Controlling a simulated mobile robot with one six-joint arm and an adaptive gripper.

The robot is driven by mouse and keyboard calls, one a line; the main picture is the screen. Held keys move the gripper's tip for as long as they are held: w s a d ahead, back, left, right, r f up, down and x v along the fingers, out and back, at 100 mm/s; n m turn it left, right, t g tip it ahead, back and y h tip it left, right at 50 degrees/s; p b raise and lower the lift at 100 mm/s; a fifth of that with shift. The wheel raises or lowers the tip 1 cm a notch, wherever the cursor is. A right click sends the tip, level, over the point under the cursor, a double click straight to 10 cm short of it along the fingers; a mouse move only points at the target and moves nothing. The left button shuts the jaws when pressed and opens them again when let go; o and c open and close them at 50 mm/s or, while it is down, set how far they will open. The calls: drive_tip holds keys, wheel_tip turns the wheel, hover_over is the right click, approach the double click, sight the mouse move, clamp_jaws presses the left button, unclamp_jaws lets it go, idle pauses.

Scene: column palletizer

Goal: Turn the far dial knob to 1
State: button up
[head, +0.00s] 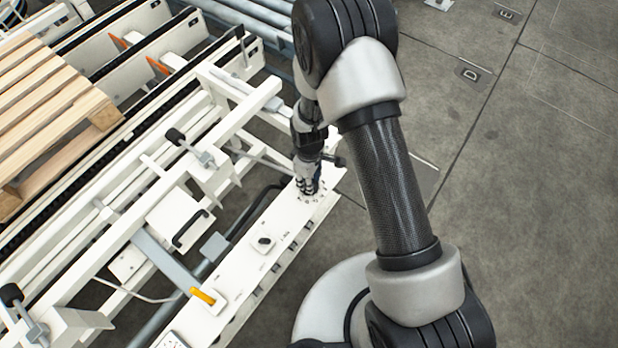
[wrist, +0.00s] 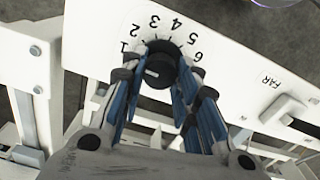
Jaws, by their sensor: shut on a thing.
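The far dial knob (wrist: 157,72) is a round black knob on a white panel (wrist: 100,35), seen in the wrist view. Printed numbers 1 to 6 arc around its upper side, with 1 at its upper left and 6 at its right. A short pale mark on the knob lies left of its middle; I cannot tell exactly which number it points at. My gripper (wrist: 160,82) is shut on the knob, with its blue-sided fingers at either side. In the head view my gripper (head: 308,188) is down at the panel's far end and hides the knob.
A second black knob (head: 264,241) and a yellow handle (head: 203,296) are nearer on the white frame. A wooden pallet (head: 50,120) lies at left. The floor at right is clear.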

drive_tip(key=shift+n, duration=0.5)
drive_tip(key=o, duration=1.1)
drive_tip(key=shift+c, duration=0.2)
wheel_tip(320, 180, up, 12)
idle(0.4)
